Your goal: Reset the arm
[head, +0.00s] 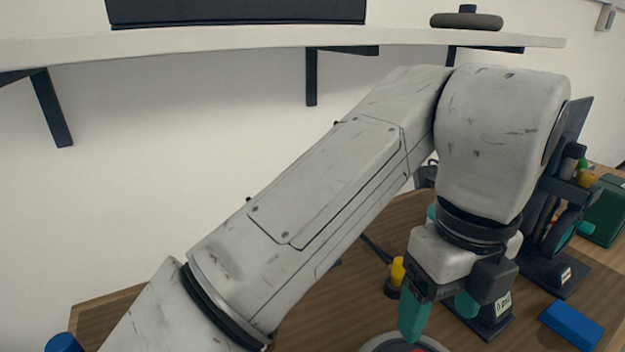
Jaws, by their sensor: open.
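My arm reaches from the bottom left up to the upper right and bends down at a thick, scuffed white joint. My gripper (440,312) hangs at its end with teal fingers, pointing down over the wooden table (340,300). The fingers are apart, with no object visible between them. A round grey thing with a red spot (385,343) lies just below the fingers, cut off by the bottom edge.
A wall shelf (230,38) on black brackets runs above the arm. Right of the gripper stand a black stand (545,262), a blue block (571,325) and a green box (606,212). A small yellow-topped piece (397,272) stands close behind the gripper.

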